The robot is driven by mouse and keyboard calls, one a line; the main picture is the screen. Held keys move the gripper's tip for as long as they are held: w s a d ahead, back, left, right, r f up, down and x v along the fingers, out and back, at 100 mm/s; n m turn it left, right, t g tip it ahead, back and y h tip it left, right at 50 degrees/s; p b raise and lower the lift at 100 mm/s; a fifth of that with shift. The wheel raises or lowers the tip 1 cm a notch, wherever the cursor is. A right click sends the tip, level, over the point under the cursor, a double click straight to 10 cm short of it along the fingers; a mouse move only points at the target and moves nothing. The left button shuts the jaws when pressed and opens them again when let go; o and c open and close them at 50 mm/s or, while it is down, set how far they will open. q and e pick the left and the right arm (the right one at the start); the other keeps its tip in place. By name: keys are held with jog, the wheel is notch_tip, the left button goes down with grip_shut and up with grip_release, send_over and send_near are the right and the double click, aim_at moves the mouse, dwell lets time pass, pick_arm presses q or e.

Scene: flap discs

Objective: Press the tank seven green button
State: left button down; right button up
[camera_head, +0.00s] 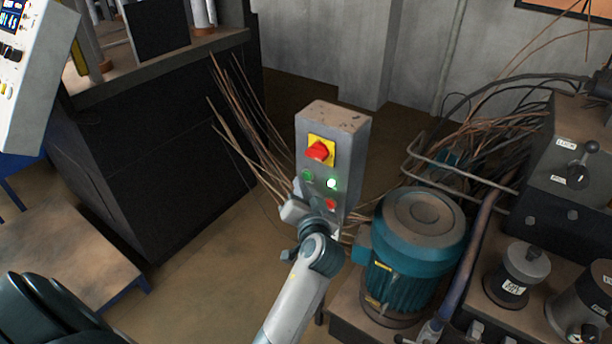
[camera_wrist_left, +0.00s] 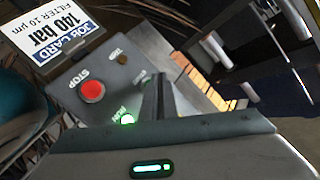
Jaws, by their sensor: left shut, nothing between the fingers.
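A grey control box (camera_head: 351,160) stands in the middle of the head view. Its front has a red knob on a yellow plate (camera_head: 321,150), a dark green button (camera_head: 307,175), a brightly lit green button (camera_head: 332,183) and a red button (camera_head: 330,204). My left gripper (camera_head: 297,196) is close to the box's lower left front; contact cannot be told. The left wrist view shows its shut, empty fingers (camera_wrist_left: 160,97) beside a lit green button (camera_wrist_left: 127,118) and a red STOP button (camera_wrist_left: 92,92). No tank number is readable. My right gripper is not in view.
A teal motor (camera_head: 416,250) stands right of the box, with loose cables (camera_head: 465,150) behind it. A dark cabinet (camera_head: 160,150) is at left. In the wrist view, a job card (camera_wrist_left: 65,35) reads 140 bar. Open floor (camera_head: 215,265) lies left of my arm.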

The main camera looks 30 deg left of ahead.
pick_arm(q)
jog(key=shift+s, duration=0.25)
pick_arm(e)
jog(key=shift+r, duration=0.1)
pick_arm(q)
jog(key=shift+s+a+p, duration=0.2)
jog(key=shift+s+p, duration=0.4)
jog(key=shift+s, duration=1.85)
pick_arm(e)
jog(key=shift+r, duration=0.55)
